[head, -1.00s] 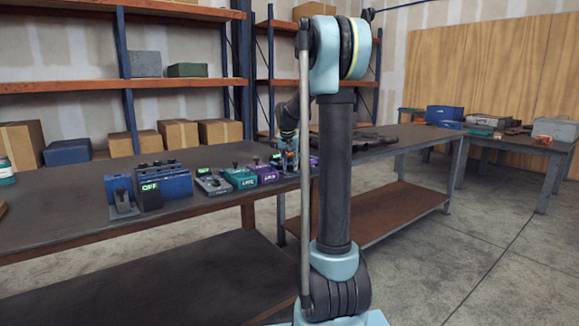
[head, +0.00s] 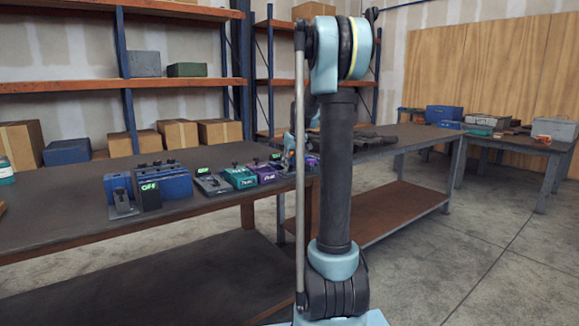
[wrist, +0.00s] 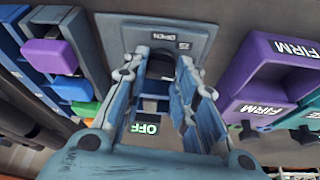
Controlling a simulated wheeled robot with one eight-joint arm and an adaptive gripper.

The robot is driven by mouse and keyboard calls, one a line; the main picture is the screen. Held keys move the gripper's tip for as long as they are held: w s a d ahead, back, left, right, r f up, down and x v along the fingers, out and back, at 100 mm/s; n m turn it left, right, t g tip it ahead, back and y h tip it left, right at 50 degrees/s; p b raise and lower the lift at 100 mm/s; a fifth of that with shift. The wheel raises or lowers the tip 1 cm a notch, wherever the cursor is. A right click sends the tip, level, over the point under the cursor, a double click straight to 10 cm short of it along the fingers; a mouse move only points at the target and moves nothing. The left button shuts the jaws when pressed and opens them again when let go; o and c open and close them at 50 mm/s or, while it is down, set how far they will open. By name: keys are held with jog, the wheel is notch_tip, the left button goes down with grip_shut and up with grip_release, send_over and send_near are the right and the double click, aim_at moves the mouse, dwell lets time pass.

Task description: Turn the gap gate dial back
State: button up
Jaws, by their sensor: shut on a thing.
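In the wrist view my gripper (wrist: 166,68) has its two blue fingers closed in on a small dark part, which I take to be the gap gate dial (wrist: 160,67). The fingers hide most of it, so its angle cannot be told. It sits on a grey housing (wrist: 124,33) with small upside-down lettering. A green-lit display (wrist: 145,128) reading OFF shows between the fingers. In the head view my gripper (head: 289,150) is at the row of devices on the workbench (head: 70,215), small and partly hidden by my arm.
Purple blocks marked FIRM (wrist: 285,55) stand close on the right in the wrist view. Blue units with purple, green and blue caps (wrist: 48,55) stand close on the left. In the head view a blue device (head: 177,182) stands farther left. The bench front is clear.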

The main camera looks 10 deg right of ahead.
jog(key=shift+n+g+y, duration=0.3)
jog(key=shift+n+y, duration=0.1)
jog(key=shift+n, duration=0.8)
jog(key=o, duration=1)
jog(key=shift+d, duration=0.1)
jog(key=shift+o, duration=0.2)
jog(key=v, duration=1.1)
jog(key=shift+r, duration=0.4)
jog(key=shift+d, duration=0.1)
